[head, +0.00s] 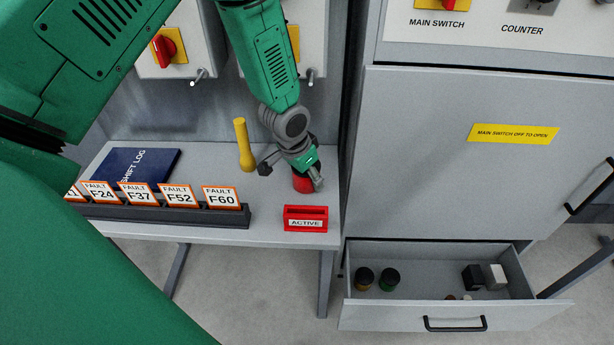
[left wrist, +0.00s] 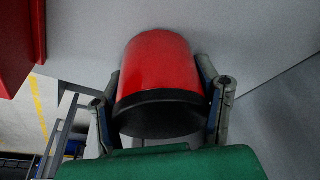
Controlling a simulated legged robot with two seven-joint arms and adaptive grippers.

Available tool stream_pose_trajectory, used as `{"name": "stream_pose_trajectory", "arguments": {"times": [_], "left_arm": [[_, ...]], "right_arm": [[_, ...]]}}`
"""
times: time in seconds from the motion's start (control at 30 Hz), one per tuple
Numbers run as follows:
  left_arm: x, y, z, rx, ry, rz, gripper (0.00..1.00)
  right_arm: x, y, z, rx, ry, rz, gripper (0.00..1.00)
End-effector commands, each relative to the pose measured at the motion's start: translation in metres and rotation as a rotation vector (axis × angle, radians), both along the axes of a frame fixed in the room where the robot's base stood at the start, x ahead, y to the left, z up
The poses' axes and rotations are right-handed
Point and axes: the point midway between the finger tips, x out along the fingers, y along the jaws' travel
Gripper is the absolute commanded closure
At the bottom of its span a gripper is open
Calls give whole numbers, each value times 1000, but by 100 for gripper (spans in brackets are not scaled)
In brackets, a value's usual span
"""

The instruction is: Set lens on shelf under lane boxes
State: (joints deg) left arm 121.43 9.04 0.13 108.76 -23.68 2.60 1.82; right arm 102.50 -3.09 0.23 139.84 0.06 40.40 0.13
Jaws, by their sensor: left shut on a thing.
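A red lens (head: 302,183) with a black rim is at the right end of the grey shelf (head: 275,232), under the lane boxes (head: 183,42). My left gripper (head: 290,176) comes down from above and is shut on the lens. In the left wrist view the red lens (left wrist: 158,75) sits between both fingers (left wrist: 160,108), its red end against or very close to the grey surface. I cannot tell if it touches. My right gripper is not in view.
A red ACTIVE holder (head: 305,218) stands in front of the lens. A fault card rack (head: 160,208), a blue shift log (head: 140,166) and a yellow handle (head: 243,145) are to the left. An open drawer (head: 455,314) at lower right holds several small items.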

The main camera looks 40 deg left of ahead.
Motion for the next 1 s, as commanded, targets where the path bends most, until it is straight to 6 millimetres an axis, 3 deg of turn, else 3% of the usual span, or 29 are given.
{"name": "stream_pose_trajectory", "arguments": {"times": [0.17, 0.2, 0.27, 0.67, 0.77, 1.0], "left_arm": [[0, 4, -4, -5, 1, 3, 72], [0, 5, -4, -6, 1, 3, 36], [0, 4, -4, -6, 1, 3, 18], [-1, -1, 3, 2, 1, 2, 18], [-3, 1, 14, 0, 0, 2, 18], [-16, 7, 63, -5, -2, 4, 18]], "right_arm": [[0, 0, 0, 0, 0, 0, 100], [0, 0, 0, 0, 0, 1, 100], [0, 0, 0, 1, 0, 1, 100], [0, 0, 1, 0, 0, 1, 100], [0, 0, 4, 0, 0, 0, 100], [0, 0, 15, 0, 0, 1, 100]]}}
